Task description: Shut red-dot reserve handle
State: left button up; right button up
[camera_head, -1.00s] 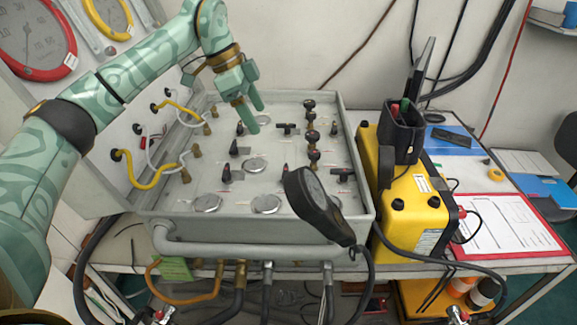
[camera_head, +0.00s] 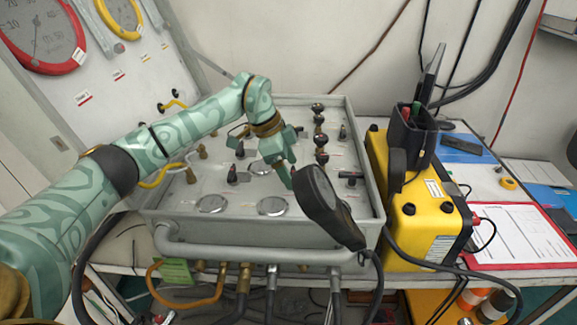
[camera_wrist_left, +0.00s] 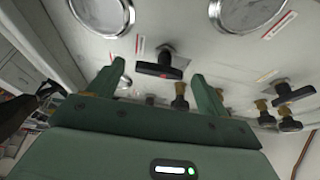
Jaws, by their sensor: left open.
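My left gripper (camera_head: 288,180) is over the front middle of the grey air panel (camera_head: 182,232), beside a black handheld unit. In the left wrist view, my open left gripper (camera_wrist_left: 155,85) has its fingers apart on either side of a black bar handle (camera_wrist_left: 160,69). The handle lies crosswise beyond the fingertips, with no clear contact. A red-striped label (camera_wrist_left: 140,46) is by it; I cannot make out a red dot on the handle itself. In the head view the arm and gripper hide this handle. My right gripper is not in view.
The black handheld unit (camera_head: 325,205) rises close to the right of my gripper. Black handles (camera_head: 237,177) and round knobs (camera_head: 321,140) stand around on the panel, with round gauges (camera_head: 272,206) at the front. A yellow case (camera_head: 430,222) stands to the right.

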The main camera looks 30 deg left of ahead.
pick_arm(q)
jog(key=c, duration=1)
